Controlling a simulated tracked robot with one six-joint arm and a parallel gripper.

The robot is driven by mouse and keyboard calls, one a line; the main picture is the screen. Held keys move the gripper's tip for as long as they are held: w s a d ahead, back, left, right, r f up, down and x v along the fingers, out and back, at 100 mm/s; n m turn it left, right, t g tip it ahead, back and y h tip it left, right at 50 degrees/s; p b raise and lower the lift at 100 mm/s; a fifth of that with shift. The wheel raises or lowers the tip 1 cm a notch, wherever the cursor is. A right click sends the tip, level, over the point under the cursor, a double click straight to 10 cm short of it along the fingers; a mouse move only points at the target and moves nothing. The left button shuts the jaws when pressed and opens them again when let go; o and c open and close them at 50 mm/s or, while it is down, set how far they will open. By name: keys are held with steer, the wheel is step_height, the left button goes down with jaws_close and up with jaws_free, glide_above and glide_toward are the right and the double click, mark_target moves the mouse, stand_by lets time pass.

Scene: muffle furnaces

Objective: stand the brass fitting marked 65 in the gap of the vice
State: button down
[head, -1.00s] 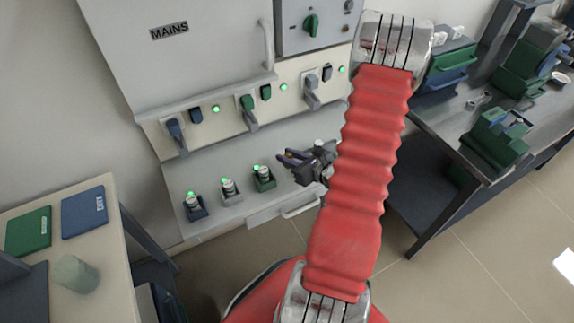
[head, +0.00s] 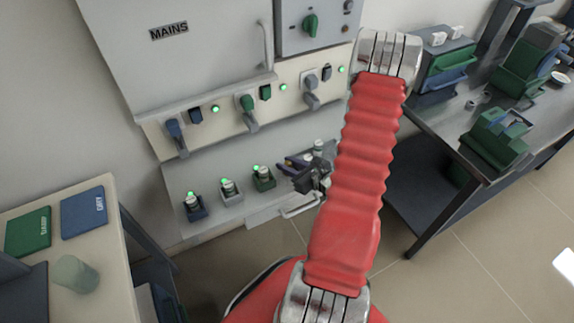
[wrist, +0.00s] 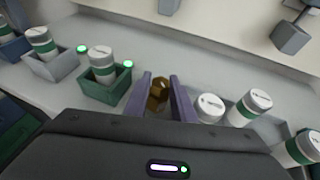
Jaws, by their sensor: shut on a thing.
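My gripper (head: 290,165) is in front of the furnace shelf in the head view, partly behind my red arm. In the wrist view its two purple fingers (wrist: 158,98) are shut on a small brass fitting (wrist: 157,93), held between the tips. The marking on the fitting cannot be read, and its lower part is hidden.
White-capped containers stand in blue, grey and green holders (wrist: 110,86) left of my fingers. More white containers (wrist: 249,107) stand close on the right.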

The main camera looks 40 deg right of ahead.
steer(key=c, duration=1.8)
jaws_free()
steer(key=shift+f, duration=0.1)
steer(key=shift+o, duration=0.2)
steer(key=v, duration=1.2)
steer(key=shift+a+r, duration=0.15)
steer(key=shift+r, duration=0.05)
